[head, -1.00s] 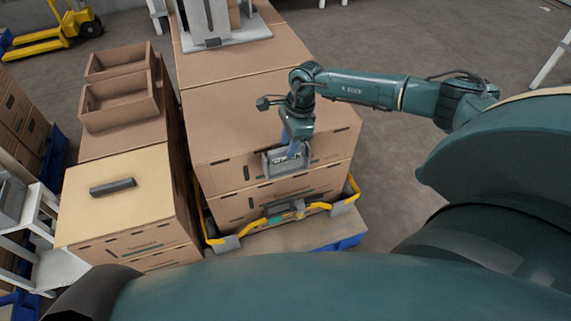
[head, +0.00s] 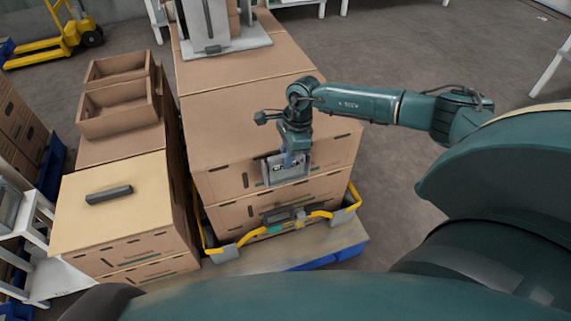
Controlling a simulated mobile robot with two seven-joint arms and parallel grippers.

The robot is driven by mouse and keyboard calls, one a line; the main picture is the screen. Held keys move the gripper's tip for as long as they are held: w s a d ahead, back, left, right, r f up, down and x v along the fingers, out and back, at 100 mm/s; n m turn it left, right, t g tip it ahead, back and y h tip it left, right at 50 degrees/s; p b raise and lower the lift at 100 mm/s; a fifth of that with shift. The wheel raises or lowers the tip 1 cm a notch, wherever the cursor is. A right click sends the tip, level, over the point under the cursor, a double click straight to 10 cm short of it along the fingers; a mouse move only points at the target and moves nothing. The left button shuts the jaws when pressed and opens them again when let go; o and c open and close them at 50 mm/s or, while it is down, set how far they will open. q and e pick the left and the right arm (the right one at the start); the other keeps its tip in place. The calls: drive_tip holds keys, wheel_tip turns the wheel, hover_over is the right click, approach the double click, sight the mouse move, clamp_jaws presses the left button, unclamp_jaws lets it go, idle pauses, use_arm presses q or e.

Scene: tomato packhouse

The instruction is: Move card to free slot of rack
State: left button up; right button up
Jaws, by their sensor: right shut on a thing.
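My right gripper (head: 293,158) is shut on a grey card (head: 271,172) with dark lettering. It holds the card upright at the front top edge of the large carton stack; whether the card touches the carton I cannot tell. A grey stand (head: 243,46), apparently the rack, is on the far end of the stack. It has upright grey and brown pieces and is cut off by the top edge of the picture. Its slots cannot be made out clearly. My left gripper is not in view.
The large cartons (head: 245,115) have a bare top between gripper and stand. A yellow-handled frame (head: 321,213) runs along their front. On the left are a carton with a dark bar (head: 109,194) and open brown trays (head: 118,108).

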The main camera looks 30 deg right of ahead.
drive_tip(key=shift+r, duration=0.25)
clamp_jaws()
drive_tip(key=shift+r+p, duration=3)
drive_tip(key=shift+r, duration=1)
